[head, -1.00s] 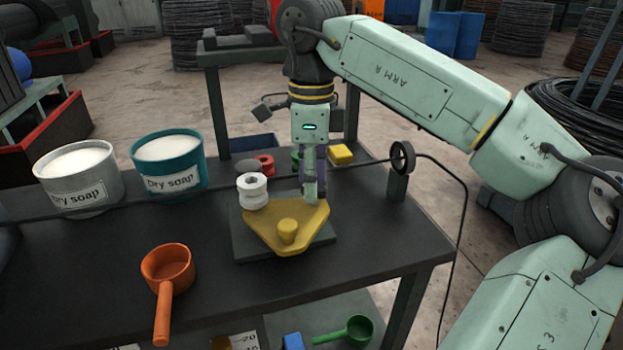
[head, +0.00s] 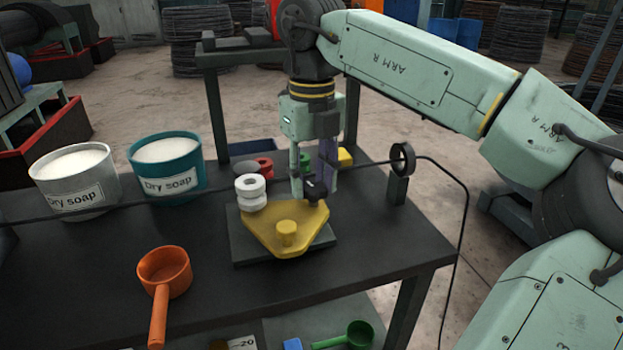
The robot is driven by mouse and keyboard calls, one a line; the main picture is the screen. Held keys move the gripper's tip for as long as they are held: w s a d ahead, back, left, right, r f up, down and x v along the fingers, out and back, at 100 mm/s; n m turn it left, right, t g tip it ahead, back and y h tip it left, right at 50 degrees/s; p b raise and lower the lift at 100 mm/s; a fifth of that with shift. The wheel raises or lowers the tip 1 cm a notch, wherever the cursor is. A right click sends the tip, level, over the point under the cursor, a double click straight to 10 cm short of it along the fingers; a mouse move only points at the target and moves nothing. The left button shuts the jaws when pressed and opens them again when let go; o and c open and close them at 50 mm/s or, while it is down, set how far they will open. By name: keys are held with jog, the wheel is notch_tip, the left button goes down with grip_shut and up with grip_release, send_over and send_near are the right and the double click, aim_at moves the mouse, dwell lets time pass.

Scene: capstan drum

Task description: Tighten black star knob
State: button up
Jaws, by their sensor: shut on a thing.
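The black star knob (head: 316,188) sits at the back right corner of the yellow three-cornered plate (head: 270,232). My gripper (head: 316,182) points straight down over that corner and is shut on the black star knob. The fingers stand on either side of the knob, and part of it shows between them. A white grooved roller (head: 250,192) stands upright at the plate's back left corner, and a yellow round boss (head: 287,233) rises from its front corner. How far the knob is screwed down cannot be told.
A dark wire (head: 215,202) runs across the table behind the plate to a ring guide (head: 402,160). A white soap tub (head: 75,180), a teal soap tub (head: 167,166) and an orange scoop (head: 164,275) stand to the left. The table's front right is clear.

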aim_at(313, 186)
jog(key=shift+m, duration=1.5)
jog(key=o, duration=1.1)
jog(key=shift+o, duration=0.2)
notch_tip(313, 186, up, 8)
jog(key=shift+f, duration=0.25)
